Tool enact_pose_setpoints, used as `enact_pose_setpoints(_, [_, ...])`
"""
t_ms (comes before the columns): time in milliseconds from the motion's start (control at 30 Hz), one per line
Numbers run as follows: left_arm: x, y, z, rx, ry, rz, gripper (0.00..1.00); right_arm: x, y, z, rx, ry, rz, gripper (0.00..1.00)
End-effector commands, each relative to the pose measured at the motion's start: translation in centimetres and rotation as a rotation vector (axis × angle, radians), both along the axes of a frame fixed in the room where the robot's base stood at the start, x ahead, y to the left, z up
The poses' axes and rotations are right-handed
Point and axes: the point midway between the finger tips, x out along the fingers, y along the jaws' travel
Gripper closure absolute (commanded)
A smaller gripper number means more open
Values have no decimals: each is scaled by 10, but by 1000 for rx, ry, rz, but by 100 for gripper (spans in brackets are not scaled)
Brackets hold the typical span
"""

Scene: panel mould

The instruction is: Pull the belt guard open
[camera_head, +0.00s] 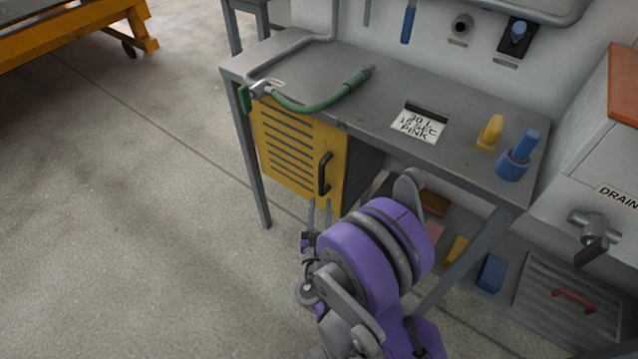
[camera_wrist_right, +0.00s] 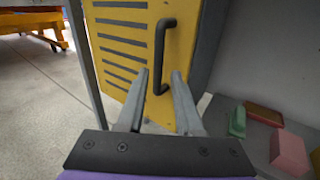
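The belt guard (camera_head: 285,150) is a yellow slatted panel under the left part of the grey workbench; its slats also show in the wrist view (camera_wrist_right: 122,45). It has a black upright bar handle (camera_head: 324,174) near its right edge, also in the wrist view (camera_wrist_right: 160,55). My right gripper (camera_head: 319,204) is open and empty, pointing at the guard just below the handle. In the wrist view its fingertips (camera_wrist_right: 160,80) are apart, with the handle's lower end seen between them. I cannot tell whether they touch it. My left gripper is out of view.
The bench top (camera_head: 390,90) holds a green hose (camera_head: 325,104), a note (camera_head: 418,125), a yellow part (camera_head: 490,132) and a blue part (camera_head: 515,163). A bench leg (camera_head: 250,160) stands left of the guard. Coloured blocks lie underneath. The floor (camera_head: 130,210) at left is clear.

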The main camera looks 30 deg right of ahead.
Motion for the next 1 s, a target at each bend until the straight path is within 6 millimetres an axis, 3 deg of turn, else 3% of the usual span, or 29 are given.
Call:
enact_pose_setpoints(267, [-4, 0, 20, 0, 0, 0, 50, 16, -9, 2, -32, 6, 6, 66])
enact_pose_setpoints(467, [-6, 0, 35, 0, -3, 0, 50, 47, -31, 2, -30, 4, 4, 66])
enact_pose_setpoints(700, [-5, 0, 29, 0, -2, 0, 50, 79, -51, -1, -28, 4, 6, 66])
enact_pose_setpoints(1000, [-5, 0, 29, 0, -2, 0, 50, 91, -59, -1, -28, 4, 7, 66])
